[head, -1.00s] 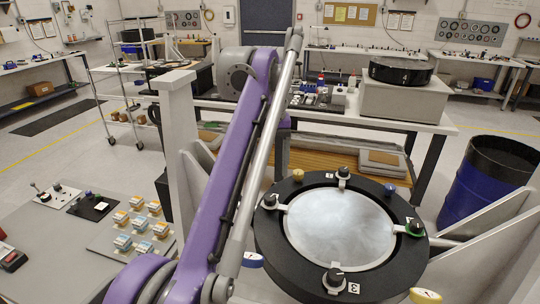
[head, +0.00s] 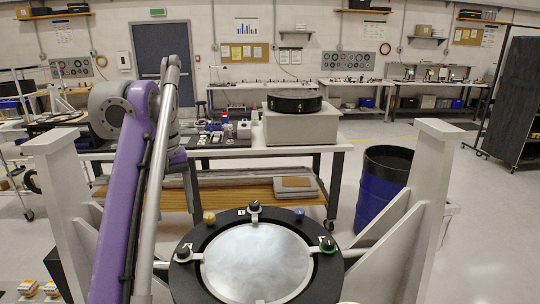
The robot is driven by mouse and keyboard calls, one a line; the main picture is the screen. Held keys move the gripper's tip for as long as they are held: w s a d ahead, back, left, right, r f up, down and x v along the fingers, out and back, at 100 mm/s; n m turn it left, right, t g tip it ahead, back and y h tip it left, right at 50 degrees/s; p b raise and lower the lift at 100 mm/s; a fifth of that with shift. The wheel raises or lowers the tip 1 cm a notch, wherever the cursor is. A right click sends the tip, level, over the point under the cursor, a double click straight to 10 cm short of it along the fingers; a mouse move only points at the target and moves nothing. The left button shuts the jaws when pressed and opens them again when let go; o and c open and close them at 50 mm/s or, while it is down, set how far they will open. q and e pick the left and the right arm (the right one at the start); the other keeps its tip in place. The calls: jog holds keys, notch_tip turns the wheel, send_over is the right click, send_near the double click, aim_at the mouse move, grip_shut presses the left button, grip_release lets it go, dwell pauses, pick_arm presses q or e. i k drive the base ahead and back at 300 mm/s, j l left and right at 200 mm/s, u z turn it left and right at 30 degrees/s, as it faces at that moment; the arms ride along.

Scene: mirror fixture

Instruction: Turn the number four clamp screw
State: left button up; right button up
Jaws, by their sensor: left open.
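The round mirror (head: 256,262) lies face up in a black ring (head: 215,291), cut by the bottom edge. The front clamp is out of the picture. My purple left arm (head: 125,200) rises at the left. My left gripper (head: 178,156) shows poorly behind it, apart from the screws, with nothing seen in it. My right gripper is not in view.
White posts stand left (head: 68,200) and right (head: 425,200) of the ring. A blue drum (head: 381,195) stands right. A bench (head: 335,148) with a grey box (head: 300,127) stands behind.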

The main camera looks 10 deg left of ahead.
aim_at(327, 245)
jog(key=k, duration=1)
